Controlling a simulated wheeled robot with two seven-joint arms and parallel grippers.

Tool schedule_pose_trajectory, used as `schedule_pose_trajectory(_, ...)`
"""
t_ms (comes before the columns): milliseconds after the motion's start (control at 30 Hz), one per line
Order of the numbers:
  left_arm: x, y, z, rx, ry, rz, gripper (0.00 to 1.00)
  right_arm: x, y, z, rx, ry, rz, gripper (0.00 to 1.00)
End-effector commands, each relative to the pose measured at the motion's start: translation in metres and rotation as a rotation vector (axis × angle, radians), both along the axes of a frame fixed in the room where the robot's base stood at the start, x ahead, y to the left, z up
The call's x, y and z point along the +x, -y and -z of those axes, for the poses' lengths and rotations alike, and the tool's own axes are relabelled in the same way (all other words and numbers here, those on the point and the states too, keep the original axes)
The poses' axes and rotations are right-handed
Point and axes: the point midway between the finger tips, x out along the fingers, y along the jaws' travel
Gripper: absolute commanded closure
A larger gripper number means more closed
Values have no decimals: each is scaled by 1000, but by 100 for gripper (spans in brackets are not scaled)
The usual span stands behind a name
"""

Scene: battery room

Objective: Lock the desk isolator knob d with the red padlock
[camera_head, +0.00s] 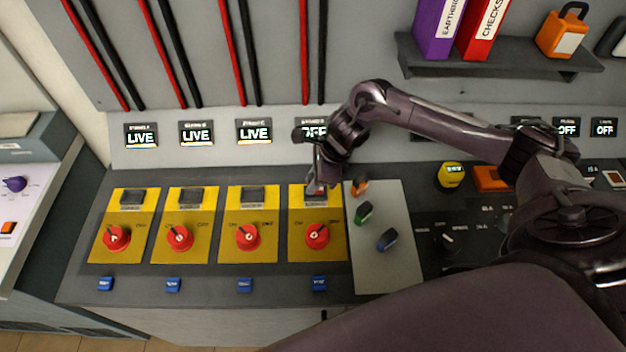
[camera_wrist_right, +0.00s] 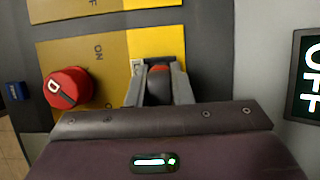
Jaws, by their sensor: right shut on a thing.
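Knob d (camera_head: 316,236) is the red knob on the fourth yellow plate from the left; it also shows in the right wrist view (camera_wrist_right: 68,88). The display above that plate reads OFF. My right gripper (camera_head: 317,188) is at the top of this plate, over its dark hasp area. In the right wrist view its fingers (camera_wrist_right: 159,75) are shut on a small dark and red thing (camera_wrist_right: 159,70), seemingly the red padlock. The fingers hide most of it, so I cannot tell whether it is through the hasp. My left gripper is out of view.
Orange (camera_head: 359,186), green (camera_head: 364,212) and blue (camera_head: 387,239) padlocks lie on the grey mat (camera_head: 400,275) right of the plate. Three other yellow plates with red knobs stand to the left, under LIVE displays. A shelf (camera_head: 480,62) hangs at the upper right.

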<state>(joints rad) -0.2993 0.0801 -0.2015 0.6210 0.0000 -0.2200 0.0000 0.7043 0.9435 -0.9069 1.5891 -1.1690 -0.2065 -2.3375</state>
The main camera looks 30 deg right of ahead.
Motion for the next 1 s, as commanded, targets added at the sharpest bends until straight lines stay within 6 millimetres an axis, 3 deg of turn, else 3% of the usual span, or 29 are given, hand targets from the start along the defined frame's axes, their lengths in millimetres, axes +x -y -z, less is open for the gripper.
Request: schedule_pose_trajectory(1000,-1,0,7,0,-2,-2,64,0,0,0,0,0,1,100)
